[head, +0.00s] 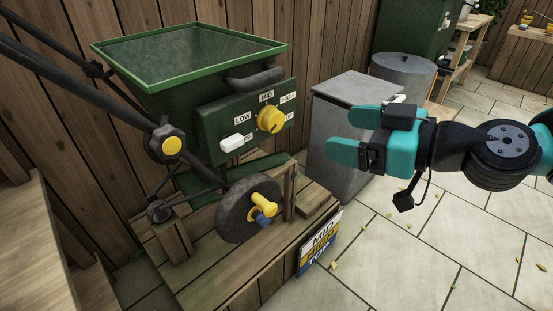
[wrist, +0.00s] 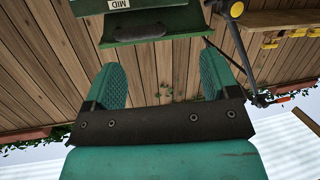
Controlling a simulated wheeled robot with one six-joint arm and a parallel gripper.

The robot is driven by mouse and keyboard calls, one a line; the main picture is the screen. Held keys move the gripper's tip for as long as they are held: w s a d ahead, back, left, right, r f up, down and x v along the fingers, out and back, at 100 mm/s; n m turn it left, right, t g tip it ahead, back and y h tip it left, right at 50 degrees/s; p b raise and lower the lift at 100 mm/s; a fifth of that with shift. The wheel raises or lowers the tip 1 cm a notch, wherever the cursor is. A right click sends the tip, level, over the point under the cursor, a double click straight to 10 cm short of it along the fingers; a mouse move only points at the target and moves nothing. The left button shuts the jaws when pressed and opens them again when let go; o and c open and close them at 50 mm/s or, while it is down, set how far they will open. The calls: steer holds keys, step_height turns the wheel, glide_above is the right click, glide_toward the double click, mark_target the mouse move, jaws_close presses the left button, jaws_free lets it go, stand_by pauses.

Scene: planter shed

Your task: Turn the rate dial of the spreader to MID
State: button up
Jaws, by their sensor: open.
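The spreader has a green hopper (head: 190,57) and a dark green panel (head: 213,130) in the head view. The yellow rate dial (head: 270,119) sits on the panel among the labels LOW, MID and HIGH and a partly covered label at its lower right. A dark mark shows on the dial's lower right, but I cannot tell its setting surely. My gripper (head: 340,134) is open and empty, right of the dial and apart from it. In the wrist view my gripper (wrist: 162,78) has its fingers spread. A MID label (wrist: 118,4) shows at the top edge there; the dial does not show.
A white switch (head: 232,142) is on the panel, left below the dial. A dark handle (head: 255,77) juts out above it. The spreader stands on a wooden platform (head: 215,268) with a sign (head: 320,243). A grey bin (head: 350,95) stands behind my gripper.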

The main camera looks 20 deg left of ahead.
mark_target(277, 121)
steer(key=w+a+f+t+y+b, duration=0.1)
steer(key=w+f+t+b, duration=0.35)
steer(key=f, duration=0.45)
steer(key=shift+m+g, duration=0.3)
steer(key=shift+g, duration=0.05)
steer(key=p+x, duration=0.1)
steer(key=x, duration=0.5)
steer(key=p+x, duration=0.1)
steer(key=x, duration=0.4)
steer(key=r+p+x, duration=0.1)
steer(key=x, duration=0.5)
steer(key=shift+w+a+p, duration=0.2)
steer(key=shift+a+p, duration=0.15)
steer(key=c, duration=0.9)
